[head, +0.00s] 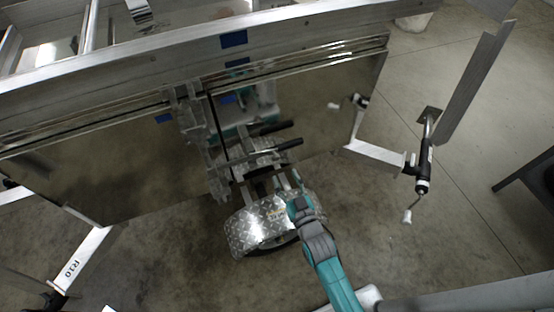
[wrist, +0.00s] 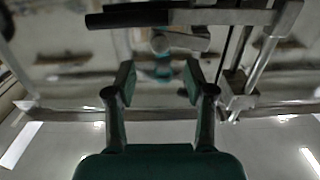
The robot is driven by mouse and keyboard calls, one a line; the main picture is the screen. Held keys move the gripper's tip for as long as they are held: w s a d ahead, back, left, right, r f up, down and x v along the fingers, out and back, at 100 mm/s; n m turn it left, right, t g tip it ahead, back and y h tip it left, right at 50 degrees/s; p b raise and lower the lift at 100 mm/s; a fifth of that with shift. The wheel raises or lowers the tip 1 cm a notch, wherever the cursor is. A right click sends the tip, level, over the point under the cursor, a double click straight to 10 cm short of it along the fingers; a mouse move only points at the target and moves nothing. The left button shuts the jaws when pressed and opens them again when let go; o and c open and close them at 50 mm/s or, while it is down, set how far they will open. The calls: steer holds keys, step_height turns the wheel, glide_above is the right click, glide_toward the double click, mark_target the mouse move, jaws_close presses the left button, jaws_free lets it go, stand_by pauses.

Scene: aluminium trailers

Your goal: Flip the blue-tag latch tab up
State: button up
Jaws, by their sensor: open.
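A blue tag (head: 233,39) is on the trailer's upper aluminium rail in the head view, with smaller blue patches below it, some perhaps reflections. A latch assembly (head: 190,110) of metal brackets and rods runs down the shiny panel. I cannot tell which part is the blue-tag latch tab. My gripper (head: 290,181) is below the black-handled bars, over the tread-plate fender. In the wrist view my gripper (wrist: 160,82) is open, with nothing between its fingers. A dark-gripped bar (wrist: 128,18) crosses beyond the fingertips, and a metal rod (wrist: 262,62) stands right of them.
A diamond-plate fender (head: 258,226) curves over a wheel below the latch. The reflective panel (head: 95,170) spans behind it. A jack with a crank (head: 424,165) stands on the right.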

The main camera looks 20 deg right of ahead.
mark_target(277, 160)
steer(key=w, duration=0.7)
steer(key=shift+w, duration=0.35)
steer(key=shift+c, duration=0.3)
jaws_close()
